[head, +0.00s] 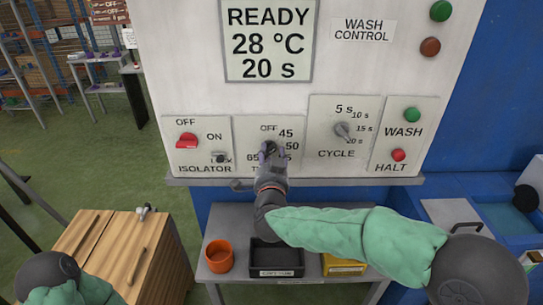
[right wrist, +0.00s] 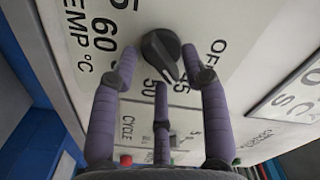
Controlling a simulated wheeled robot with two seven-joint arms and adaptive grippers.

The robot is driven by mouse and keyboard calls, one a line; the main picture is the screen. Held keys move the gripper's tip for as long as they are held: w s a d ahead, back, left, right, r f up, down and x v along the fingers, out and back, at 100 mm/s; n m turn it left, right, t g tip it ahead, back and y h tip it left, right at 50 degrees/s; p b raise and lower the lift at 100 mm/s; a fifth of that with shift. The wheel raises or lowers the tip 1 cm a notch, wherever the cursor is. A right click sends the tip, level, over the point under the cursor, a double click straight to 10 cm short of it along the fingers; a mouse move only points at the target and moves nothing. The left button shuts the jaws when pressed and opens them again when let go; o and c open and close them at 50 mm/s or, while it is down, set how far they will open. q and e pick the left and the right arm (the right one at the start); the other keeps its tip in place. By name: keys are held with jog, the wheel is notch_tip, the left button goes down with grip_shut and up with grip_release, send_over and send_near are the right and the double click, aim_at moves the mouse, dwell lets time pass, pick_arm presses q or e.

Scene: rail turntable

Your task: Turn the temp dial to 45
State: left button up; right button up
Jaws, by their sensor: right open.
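The temp dial (right wrist: 162,50) is a dark grey round knob with a raised pointer on a white label plate. In the right wrist view its pointer is toward the printed 45, close to the gap between 45 and 50; the exact setting is hard to tell. In the head view my right gripper (head: 272,148) hides most of the dial and part of its scale. My right gripper (right wrist: 160,68) is open, its purple fingers spread around the knob; I cannot tell whether they touch it. My left arm shows at the lower left, its gripper out of view.
The display (head: 267,42) reads READY, 28 °C, 20 s. The red isolator switch (head: 187,140) is left of the dial, the cycle knob (head: 342,129) right. Below, a shelf holds an orange pot (head: 219,255), a black tray (head: 276,262) and a yellow box (head: 342,266).

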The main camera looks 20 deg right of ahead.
jog(key=v, duration=1.2)
notch_tip(320, 180, down, 27)
jog(key=w+a+n+g+y+p, duration=0.2)
jog(key=w+a+n+g+y, duration=0.1)
jog(key=n+g+y, duration=0.3)
jog(key=s+a+f+n+g+y+p, duration=0.1)
jog(key=s+f+g, duration=1)
jog(key=s+f, duration=1.1)
jog(key=a+n+y, duration=0.1)
jog(key=n+y, duration=0.1)
jog(key=shift+s+n, duration=0.25)
jog(key=shift+n, duration=0.15)
